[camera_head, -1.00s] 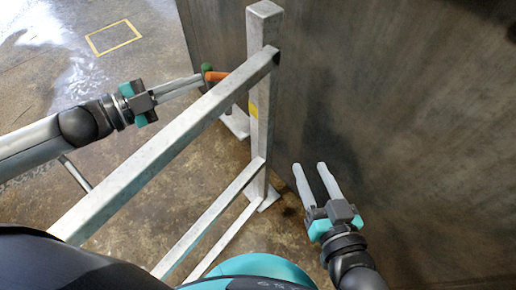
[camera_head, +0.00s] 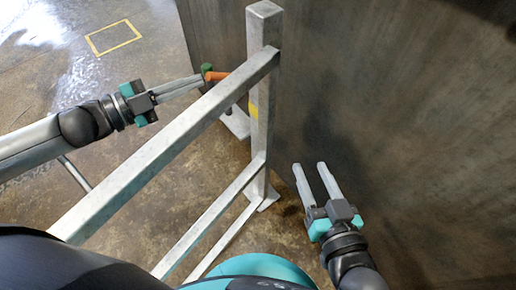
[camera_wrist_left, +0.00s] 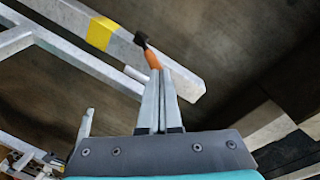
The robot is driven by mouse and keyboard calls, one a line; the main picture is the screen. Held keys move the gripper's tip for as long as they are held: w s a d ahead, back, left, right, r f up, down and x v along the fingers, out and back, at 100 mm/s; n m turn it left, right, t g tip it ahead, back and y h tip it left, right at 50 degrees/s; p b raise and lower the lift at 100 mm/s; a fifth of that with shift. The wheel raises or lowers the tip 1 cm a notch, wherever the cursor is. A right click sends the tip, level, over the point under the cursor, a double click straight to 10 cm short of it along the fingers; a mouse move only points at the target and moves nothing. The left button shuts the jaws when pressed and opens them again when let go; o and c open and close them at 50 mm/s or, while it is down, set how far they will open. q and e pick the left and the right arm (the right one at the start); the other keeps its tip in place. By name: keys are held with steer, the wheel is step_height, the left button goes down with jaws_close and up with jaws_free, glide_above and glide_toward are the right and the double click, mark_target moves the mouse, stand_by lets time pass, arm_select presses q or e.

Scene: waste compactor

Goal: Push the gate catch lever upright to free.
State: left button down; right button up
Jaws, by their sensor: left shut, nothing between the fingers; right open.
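The orange catch lever (camera_head: 217,76) is at the gate post, just beyond the top rail; it leans rather than stands upright. A green part (camera_head: 207,69) shows at its left end. In the left wrist view the orange lever (camera_wrist_left: 152,59) has a dark end against the post. My left gripper (camera_head: 202,79) is shut and empty, its fingertips right at the lever's left end; I cannot tell whether they touch. In the wrist view my left fingertips (camera_wrist_left: 160,72) overlap the lever's near end. My right gripper (camera_head: 309,166) is open and empty, right of the post.
The metal gate post (camera_head: 262,80) carries a yellow band. The gate's top rail (camera_head: 160,150) runs diagonally between my arms, with lower rails beneath. A dark metal wall (camera_head: 390,110) stands behind and to the right. Open floor (camera_head: 60,85) lies at left.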

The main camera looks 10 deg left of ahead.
arm_select(q)
steer(key=shift+b+x, duration=0.45)
steer(key=shift+x, duration=0.8)
stand_by(0.5)
steer(key=shift+w+r+x, duration=0.1)
steer(key=shift+r+x, duration=0.1)
steer(key=shift+x, duration=1.1)
steer(key=shift+w+r+x, duration=0.1)
steer(key=shift+r+x, duration=0.15)
steer(key=shift+x, duration=1.05)
steer(key=shift+w+d+p, duration=0.4)
steer(key=shift+w+p, duration=0.15)
steer(key=shift+w, duration=0.15)
stand_by(0.5)
steer(key=p+v, duration=0.3)
steer(key=v, duration=0.5)
steer(key=shift+a+r+p, duration=0.3)
steer(key=shift+p, duration=0.05)
steer(key=shift+w, duration=0.15)
stand_by(0.5)
